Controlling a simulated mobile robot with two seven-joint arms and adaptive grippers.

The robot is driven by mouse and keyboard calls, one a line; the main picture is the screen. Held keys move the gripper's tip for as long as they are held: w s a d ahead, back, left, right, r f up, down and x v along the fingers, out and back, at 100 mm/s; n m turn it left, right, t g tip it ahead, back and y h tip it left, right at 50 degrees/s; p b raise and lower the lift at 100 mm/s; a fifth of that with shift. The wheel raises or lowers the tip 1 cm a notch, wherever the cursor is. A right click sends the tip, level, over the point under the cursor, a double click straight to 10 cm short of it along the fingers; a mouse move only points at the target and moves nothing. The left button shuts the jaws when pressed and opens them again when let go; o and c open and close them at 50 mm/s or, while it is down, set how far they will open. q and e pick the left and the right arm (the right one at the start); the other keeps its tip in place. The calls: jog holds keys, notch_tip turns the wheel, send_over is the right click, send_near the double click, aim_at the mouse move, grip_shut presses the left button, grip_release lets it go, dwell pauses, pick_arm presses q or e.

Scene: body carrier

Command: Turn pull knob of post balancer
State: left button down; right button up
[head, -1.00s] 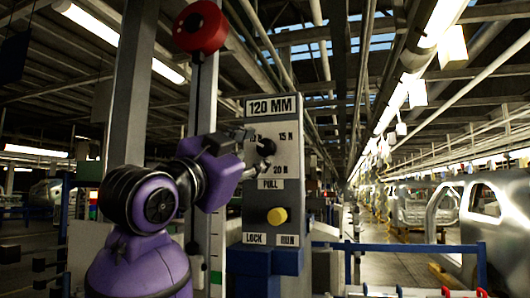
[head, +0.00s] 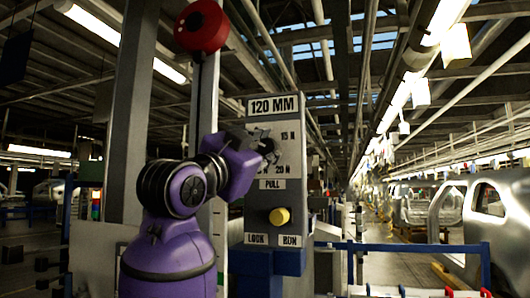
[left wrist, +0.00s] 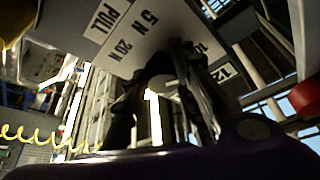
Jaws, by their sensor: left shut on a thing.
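The post balancer is a tall grey panel (head: 258,200) marked 120 MM, with a force dial on its upper face. The dark pull knob (head: 269,150) sits on the dial above the PULL label (head: 272,184), partly hidden by my gripper. My left gripper (head: 265,147) reaches it from the left and is shut on it. In the left wrist view, both dark fingers flank the knob (left wrist: 161,82) in front of the 5 N and 20 N marks. The pointer is too covered to read. My right gripper is in neither view.
A yellow knob (head: 279,216) sits lower on the panel, above the LOCK and RUN labels. A red round part (head: 201,27) tops the post at left. A blue rail (head: 405,247) runs at right, with car bodies (head: 490,215) beyond.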

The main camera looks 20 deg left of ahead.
pick_arm(q)
jog(key=shift+w+d+f+n+t+y, duration=0.15)
jog(key=shift+n+y, duration=0.2)
jog(key=shift+n, duration=0.5)
jog(key=shift+s+d+f+n+t+y, duration=0.15)
jog(key=shift+n+y, duration=0.25)
jog(key=shift+n, duration=0.4)
jog(key=shift+w+d+n+t+y, duration=0.1)
jog(key=shift+w+n+t+y, duration=0.2)
jog(key=shift+n, duration=0.55)
jog(key=shift+s, duration=0.15)
jog(key=c, duration=1.7)
grip_release()
jog(key=shift+o, duration=0.7)
jog(key=shift+s+d, duration=0.1)
jog(key=shift+d, duration=0.05)
jog(key=shift+r, duration=0.1)
jog(key=shift+a, duration=0.2)
jog(key=shift+s, duration=0.4)
jog(key=v, duration=1.1)
